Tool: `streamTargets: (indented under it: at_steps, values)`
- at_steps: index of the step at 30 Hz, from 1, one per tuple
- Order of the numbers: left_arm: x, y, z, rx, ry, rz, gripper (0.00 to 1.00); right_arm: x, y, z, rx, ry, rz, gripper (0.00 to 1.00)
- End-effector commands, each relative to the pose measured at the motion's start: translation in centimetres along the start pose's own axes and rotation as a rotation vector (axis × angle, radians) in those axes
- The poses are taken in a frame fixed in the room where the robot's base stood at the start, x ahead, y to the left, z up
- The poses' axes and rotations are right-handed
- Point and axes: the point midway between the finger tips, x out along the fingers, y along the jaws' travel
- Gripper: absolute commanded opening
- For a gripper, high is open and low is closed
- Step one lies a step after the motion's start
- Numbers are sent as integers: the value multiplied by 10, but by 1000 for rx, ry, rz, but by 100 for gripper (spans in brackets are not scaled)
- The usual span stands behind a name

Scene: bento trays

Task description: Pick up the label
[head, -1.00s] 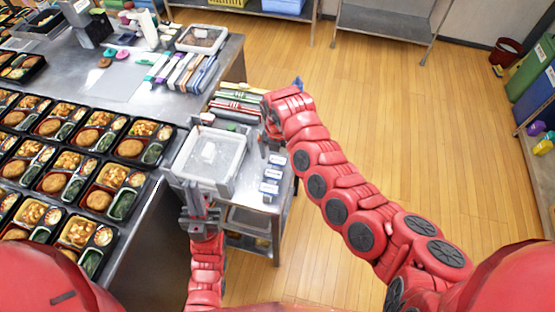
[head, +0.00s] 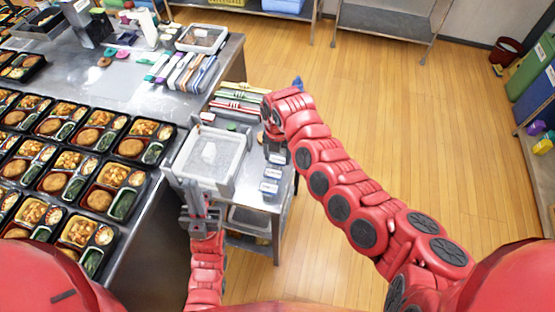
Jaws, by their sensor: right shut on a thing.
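Several small labels, white with dark bands, lie in a row at the right side of the small metal side table. The middle label (head: 272,172) and the nearest label (head: 268,187) lie free. My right gripper (head: 275,148) is at the far label (head: 277,159) and is shut on it; my red wrist hides much of the fingers. My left gripper (head: 197,205) is at the near edge of a translucent white tray (head: 238,165) on the same table. Its jaw opening is not clear.
A steel counter (head: 150,215) on the left carries many filled bento trays (head: 131,149). Colored strips (head: 188,72) and a shallow bin (head: 202,38) lie at its far end. Green and red strips (head: 240,97) lie at the back of the side table. The wooden floor is open on the right.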

Motion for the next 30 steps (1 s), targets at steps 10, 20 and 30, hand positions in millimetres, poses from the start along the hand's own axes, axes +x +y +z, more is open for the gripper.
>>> streamTargets:
  at_steps: [10,20,30]
  values:
    - [0,0,0,0,0,0,0,0,0,0,0,0,0,19]
    - [-7,0,1,0,0,0,0,-6,1,2,2,-5,4,19]
    - [-25,1,4,0,0,0,0,-41,2,-4,-9,-5,1,19]
